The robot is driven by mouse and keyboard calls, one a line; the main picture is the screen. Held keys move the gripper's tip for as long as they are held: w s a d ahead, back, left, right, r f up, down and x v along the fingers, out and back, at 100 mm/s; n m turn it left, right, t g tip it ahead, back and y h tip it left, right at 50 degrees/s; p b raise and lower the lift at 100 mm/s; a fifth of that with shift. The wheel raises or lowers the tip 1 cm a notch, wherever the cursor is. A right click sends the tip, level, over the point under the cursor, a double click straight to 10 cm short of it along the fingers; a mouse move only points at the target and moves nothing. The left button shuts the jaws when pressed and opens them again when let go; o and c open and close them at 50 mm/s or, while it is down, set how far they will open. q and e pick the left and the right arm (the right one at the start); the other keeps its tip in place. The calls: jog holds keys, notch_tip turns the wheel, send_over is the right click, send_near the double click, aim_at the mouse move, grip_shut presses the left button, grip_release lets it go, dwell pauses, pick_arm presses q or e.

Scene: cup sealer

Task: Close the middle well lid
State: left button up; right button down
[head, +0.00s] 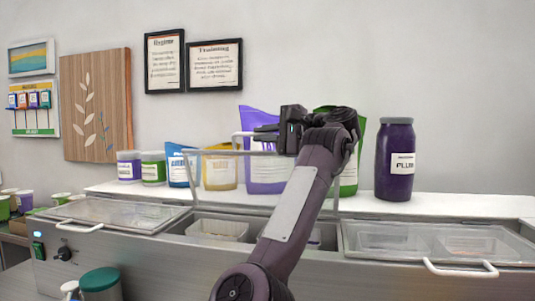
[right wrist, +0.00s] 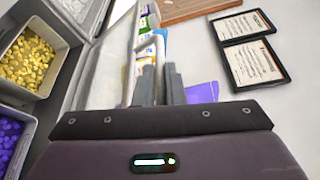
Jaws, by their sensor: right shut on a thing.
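The middle well lid (head: 216,153) is a clear panel standing raised, close to upright, behind the open middle well (head: 218,229). Its white handle (head: 236,139) is at its top edge. My right gripper (head: 264,133) is at that edge, shut on the handle; in the right wrist view its fingers (right wrist: 160,85) are close together beside the white handle (right wrist: 134,45). My forearm hides part of the lid and the well's right part. My left gripper is not in view.
The left lid (head: 125,212) and right lid (head: 440,242) lie closed on the counter. Pouches, tubs and a purple plum jar (head: 395,160) stand on the white shelf behind. The right wrist view shows bins of yellow (right wrist: 30,62) and purple pieces (right wrist: 8,130).

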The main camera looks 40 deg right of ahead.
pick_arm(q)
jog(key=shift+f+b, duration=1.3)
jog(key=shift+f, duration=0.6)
pick_arm(e)
jog(key=shift+s+a+f+n, duration=0.5)
jog(key=shift+s+a, duration=0.2)
jog(key=shift+a, duration=0.15)
jog(key=c, duration=1.5)
grip_release()
jog(key=b+v, duration=0.2)
jog(key=v, duration=0.5)
jog(key=shift+s+f, duration=0.15)
jog(key=shift+s, duration=0.05)
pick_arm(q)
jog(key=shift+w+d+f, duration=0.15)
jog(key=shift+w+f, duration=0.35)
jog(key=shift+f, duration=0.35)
pick_arm(e)
jog(key=shift+s+d, duration=0.1)
jog(key=shift+s, duration=0.05)
jog(key=shift+c, duration=0.2)
